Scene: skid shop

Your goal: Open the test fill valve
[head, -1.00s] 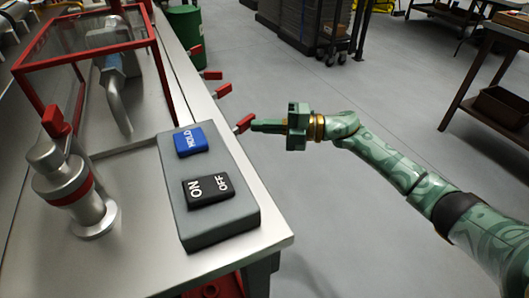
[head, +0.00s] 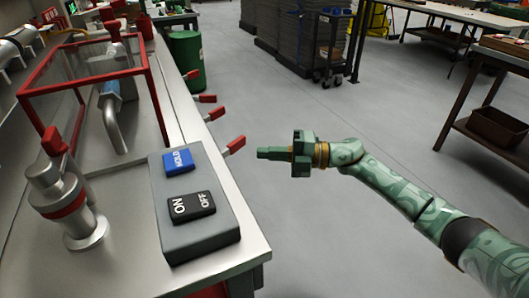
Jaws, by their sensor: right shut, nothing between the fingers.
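Several red valve handles stick out along the bench's right edge. The nearest handle (head: 236,144) points up and to the right. Two more handles, a middle one (head: 216,113) and a farther one (head: 207,98), lie beyond it. I cannot tell by a label which is the test fill valve. My right gripper (head: 260,153) is shut and empty, just right of the nearest handle, with a visible gap between them. My left gripper is out of view.
A grey control box (head: 200,237) with a blue HOLD button (head: 178,162) and black ON/OFF switch (head: 192,206) sits on the bench. A silver fitting (head: 70,203) with a red top and a red-framed clear guard (head: 90,73) stand left.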

